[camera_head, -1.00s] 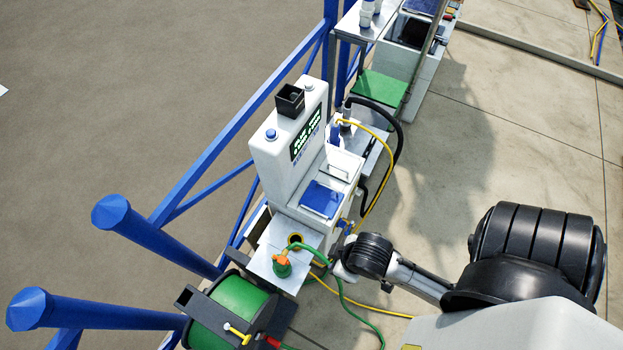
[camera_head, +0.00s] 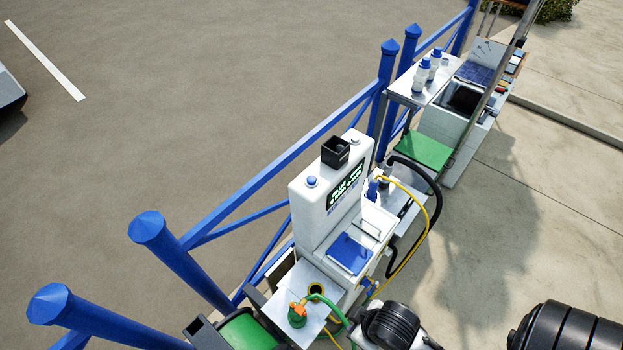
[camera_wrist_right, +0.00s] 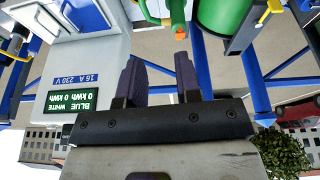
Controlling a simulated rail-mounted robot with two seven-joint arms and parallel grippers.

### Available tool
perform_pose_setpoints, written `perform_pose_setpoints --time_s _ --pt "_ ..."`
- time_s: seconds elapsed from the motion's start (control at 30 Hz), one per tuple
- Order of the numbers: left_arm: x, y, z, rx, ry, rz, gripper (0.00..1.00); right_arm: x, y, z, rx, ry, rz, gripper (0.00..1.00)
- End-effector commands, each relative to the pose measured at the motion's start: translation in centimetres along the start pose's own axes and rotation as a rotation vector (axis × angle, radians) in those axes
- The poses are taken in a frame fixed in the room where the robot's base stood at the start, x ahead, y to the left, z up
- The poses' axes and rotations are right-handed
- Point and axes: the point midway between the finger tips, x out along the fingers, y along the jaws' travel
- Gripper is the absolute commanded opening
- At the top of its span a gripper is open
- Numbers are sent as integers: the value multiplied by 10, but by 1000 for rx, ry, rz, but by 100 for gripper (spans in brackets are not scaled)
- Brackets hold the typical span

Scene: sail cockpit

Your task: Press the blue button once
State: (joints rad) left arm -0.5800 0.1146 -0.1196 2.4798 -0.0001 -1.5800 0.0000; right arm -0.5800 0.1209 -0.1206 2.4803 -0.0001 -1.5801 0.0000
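The blue button (camera_head: 311,182) is a small round blue cap on the near end of the top of the white pedestal (camera_head: 318,208). A paler round button (camera_head: 355,137) sits at the far end. The display (camera_head: 345,187) also shows in the right wrist view (camera_wrist_right: 68,101), upside down, reading BLUE 0 kWh and WHITE 0 kWh. My right gripper (camera_wrist_right: 158,65) is open and empty, with a gap between its dark fingers. In the head view my right arm reaches in low, in front of the pedestal; its fingers are hidden there. My left gripper is not in view.
A black box (camera_head: 335,152) stands on the pedestal between the buttons. A blue flap (camera_head: 350,254), a yellow cable (camera_head: 412,254) and a green hose fitting (camera_head: 298,314) are close by. Blue railing (camera_head: 285,158) runs behind. A green hose reel (camera_wrist_right: 222,18) is beside it.

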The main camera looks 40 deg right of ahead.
Motion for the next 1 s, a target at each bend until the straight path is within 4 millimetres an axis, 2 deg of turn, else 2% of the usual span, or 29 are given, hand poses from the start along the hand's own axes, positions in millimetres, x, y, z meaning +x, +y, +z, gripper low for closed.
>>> perform_pose_setpoints --time_s 0.03,0.3,1.0 --pt "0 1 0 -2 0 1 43 0 1 0 -2 0 2 26" --pt "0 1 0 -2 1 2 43 0 2 0 -5 -1 4 1" --pt "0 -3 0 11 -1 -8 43 0 -1 0 6 1 -4 0"
